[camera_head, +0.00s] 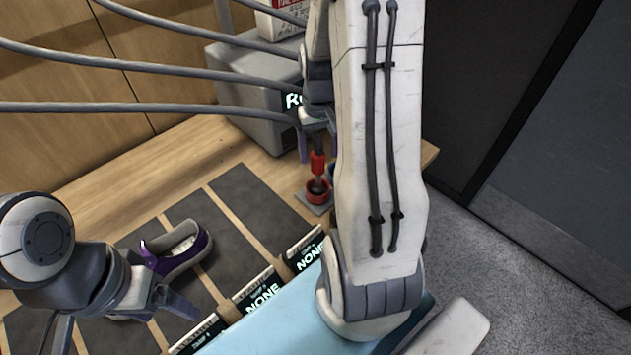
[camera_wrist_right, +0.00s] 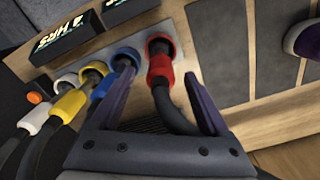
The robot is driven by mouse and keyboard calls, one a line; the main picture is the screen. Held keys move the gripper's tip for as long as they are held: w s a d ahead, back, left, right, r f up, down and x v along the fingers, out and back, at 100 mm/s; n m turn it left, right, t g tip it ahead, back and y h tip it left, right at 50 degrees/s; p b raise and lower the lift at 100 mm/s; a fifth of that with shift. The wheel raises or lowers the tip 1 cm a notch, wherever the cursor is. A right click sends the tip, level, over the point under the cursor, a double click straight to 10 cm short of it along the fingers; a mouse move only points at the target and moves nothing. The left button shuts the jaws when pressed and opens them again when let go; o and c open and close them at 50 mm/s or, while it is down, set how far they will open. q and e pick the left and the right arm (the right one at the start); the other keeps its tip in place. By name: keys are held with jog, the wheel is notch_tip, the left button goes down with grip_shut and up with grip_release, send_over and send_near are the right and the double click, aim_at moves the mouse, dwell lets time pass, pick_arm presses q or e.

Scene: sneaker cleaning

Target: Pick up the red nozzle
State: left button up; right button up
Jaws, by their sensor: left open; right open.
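The red nozzle (camera_head: 317,163) stands upright in a red ring holder (camera_head: 318,194) on the wooden bench. In the right wrist view, the red nozzle (camera_wrist_right: 160,71) sits in its ring with a dark hose running back toward my gripper. My right gripper (camera_wrist_right: 160,103) is open, its two purple fingers on either side of the nozzle and hose, with gaps visible. In the head view, my right arm partly hides this gripper (camera_head: 318,150). My left gripper (camera_head: 165,285) is open and empty at the lower left, near a purple sneaker (camera_head: 180,255).
Blue (camera_wrist_right: 127,58), yellow (camera_wrist_right: 68,105) and white (camera_wrist_right: 40,112) nozzles stand close beside the red one. Grey hoses (camera_head: 150,108) cross the upper left. A grey box (camera_head: 250,95) stands behind. Dark mats (camera_head: 255,205) and lit display blocks (camera_head: 305,249) line the bench.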

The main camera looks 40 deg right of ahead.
aim_at(318, 169)
jog(key=shift+w+f, duration=0.15)
jog(key=shift+f, duration=0.45)
jog(key=shift+f+p, duration=0.7)
jog(key=shift+f, duration=2.1)
grip_shut()
